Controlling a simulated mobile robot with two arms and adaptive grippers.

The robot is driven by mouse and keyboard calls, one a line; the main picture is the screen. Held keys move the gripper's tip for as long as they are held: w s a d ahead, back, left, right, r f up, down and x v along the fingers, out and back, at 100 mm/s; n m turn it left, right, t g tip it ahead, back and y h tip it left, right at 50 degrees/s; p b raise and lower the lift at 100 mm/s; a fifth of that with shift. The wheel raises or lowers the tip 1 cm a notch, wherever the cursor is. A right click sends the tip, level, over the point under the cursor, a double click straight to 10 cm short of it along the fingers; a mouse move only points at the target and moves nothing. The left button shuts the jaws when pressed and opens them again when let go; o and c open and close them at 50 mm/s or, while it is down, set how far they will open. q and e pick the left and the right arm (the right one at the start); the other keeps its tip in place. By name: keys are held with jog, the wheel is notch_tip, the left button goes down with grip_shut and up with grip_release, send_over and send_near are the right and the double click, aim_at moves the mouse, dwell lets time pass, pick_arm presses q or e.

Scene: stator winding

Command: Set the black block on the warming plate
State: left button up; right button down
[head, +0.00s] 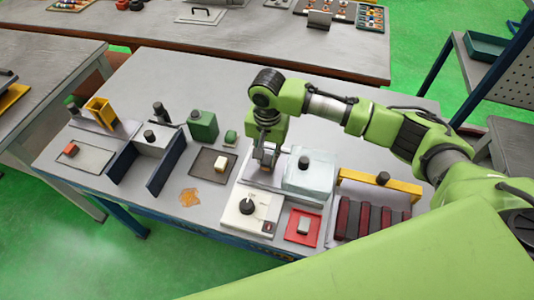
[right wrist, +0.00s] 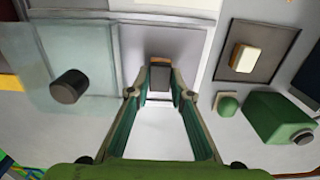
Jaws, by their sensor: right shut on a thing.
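My right gripper (head: 266,160) is over the back part of the white warming plate (head: 240,207), which has a dark knob on its front. In the right wrist view the gripper (right wrist: 160,88) has its fingertips shut on the black block (right wrist: 160,80), a small dark block with an orange strip along its far edge. The plate's grey surface (right wrist: 140,45) lies just beyond and under the block. I cannot tell whether the block touches the surface. In the head view the fingers largely hide the block. My left gripper is not in view.
A translucent box (head: 308,180) with a black knob stands close right of the gripper. A dark tray (head: 205,173) with a cream block and a green box (head: 203,125) are to the left. A red tray (head: 302,229) and a yellow-framed rack (head: 375,190) are at the right.

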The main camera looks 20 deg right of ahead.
dwell(0.4)
jog(key=shift+f+p, duration=0.3)
jog(key=shift+p, duration=0.15)
dwell(0.3)
jog(key=shift+f+p, duration=0.1)
jog(key=shift+p, duration=0.5)
jog(key=shift+p, duration=0.6)
